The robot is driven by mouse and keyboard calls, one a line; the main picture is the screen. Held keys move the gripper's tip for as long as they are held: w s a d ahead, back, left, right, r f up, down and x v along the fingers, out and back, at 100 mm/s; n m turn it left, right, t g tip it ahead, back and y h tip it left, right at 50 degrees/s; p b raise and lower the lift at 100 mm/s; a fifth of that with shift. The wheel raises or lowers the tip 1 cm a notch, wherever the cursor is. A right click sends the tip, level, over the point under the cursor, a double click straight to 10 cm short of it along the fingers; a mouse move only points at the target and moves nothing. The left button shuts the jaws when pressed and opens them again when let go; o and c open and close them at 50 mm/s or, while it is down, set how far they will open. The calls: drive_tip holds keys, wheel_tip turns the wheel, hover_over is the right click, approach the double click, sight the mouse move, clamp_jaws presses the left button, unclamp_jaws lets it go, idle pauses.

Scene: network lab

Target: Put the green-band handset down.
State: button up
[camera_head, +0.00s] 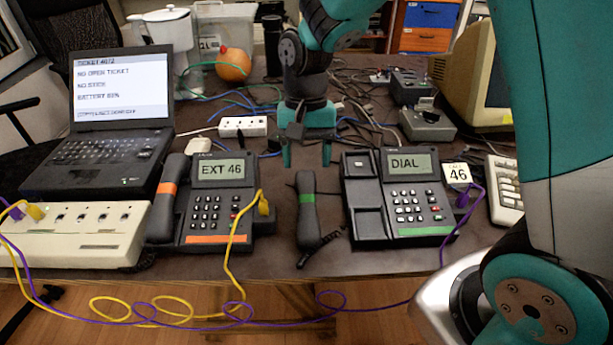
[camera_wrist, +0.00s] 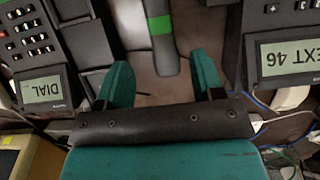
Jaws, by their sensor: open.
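The green-band handset (camera_head: 307,210) lies on the table between the two desk phones, beside the right phone's empty cradle. In the wrist view its green band (camera_wrist: 160,25) shows beyond my fingers. My gripper (camera_head: 306,158) is open and empty, above and behind the handset's far end; its fingers (camera_wrist: 160,85) are apart with nothing between them. The right phone (camera_head: 402,200) has a green stripe and its screen reads DIAL. The left phone (camera_head: 222,200) has an orange stripe, its screen reads EXT 46, and its orange-band handset (camera_head: 166,200) lies along its left side.
A laptop (camera_head: 108,120) stands at the back left, above a cream socket box (camera_head: 85,232). Yellow (camera_head: 232,262) and purple (camera_head: 440,255) cables loop along the front edge. A white power strip (camera_head: 243,126) lies behind the phones. A keyboard (camera_head: 504,185) lies at the right.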

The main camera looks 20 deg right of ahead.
drive_tip(key=s+a+r+n+t+y, duration=0.1)
drive_tip(key=s+a+r+n, duration=0.1)
drive_tip(key=s+r+n, duration=0.3)
drive_tip(key=s+a+r+n+t+y, duration=0.1)
drive_tip(key=s+r+n, duration=0.5)
drive_tip(key=s, duration=0.8)
drive_tip(key=shift+a+n+y, duration=0.4)
drive_tip(key=shift+a+y, duration=0.2)
drive_tip(key=shift+a, duration=0.65)
